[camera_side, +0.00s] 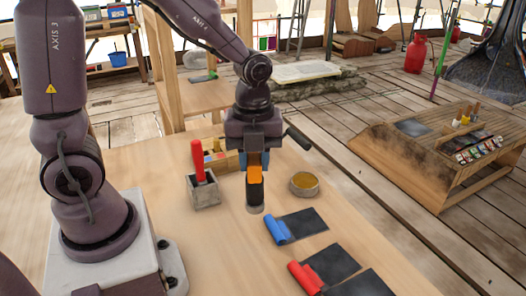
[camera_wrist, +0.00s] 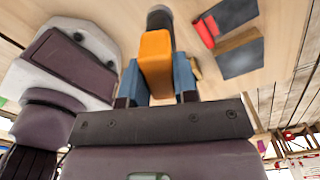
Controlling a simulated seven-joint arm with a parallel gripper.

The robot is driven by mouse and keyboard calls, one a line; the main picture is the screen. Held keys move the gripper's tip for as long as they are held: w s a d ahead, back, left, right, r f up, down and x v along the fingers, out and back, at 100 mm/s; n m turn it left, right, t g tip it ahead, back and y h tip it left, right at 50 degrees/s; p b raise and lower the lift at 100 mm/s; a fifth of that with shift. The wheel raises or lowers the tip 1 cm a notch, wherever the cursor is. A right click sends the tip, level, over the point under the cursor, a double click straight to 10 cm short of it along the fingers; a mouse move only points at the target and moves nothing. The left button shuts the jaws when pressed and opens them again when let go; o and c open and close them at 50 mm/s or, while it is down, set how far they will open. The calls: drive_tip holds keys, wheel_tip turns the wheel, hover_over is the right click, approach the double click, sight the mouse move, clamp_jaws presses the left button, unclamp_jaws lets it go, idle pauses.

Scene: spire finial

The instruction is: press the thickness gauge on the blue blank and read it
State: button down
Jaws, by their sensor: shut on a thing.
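The gauge is an orange and black tool (camera_side: 255,185) with a pale-edged round lower end. My gripper (camera_side: 257,161) is shut on its orange upper part and holds it upright. In the wrist view the orange body (camera_wrist: 156,62) sits between my blue fingers (camera_wrist: 158,82). The blue blank (camera_side: 306,222) is a dark flat plate with a blue roll (camera_side: 277,230) along its left edge. It lies on the table right of and nearer the camera than the gauge. The gauge is apart from it; I cannot tell whether its lower end touches the table. The blue blank is not clearly visible in the wrist view.
A red-rolled dark plate (camera_side: 332,263) and another dark plate (camera_side: 364,285) lie nearer the camera. A round tin (camera_side: 303,184) stands right of the gauge. A grey block (camera_side: 203,193) with a red-handled tool (camera_side: 198,160) stands left. A wooden box (camera_side: 231,160) is behind.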

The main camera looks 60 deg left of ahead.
drive_tip(key=w+f+n, duration=1.1)
drive_tip(key=w+n, duration=0.1)
drive_tip(key=w, duration=0.1)
drive_tip(key=shift+w+a, duration=0.25)
drive_tip(key=shift+w, duration=0.1)
drive_tip(key=c, duration=0.8)
unclamp_jaws()
drive_tip(key=shift+r, duration=0.1)
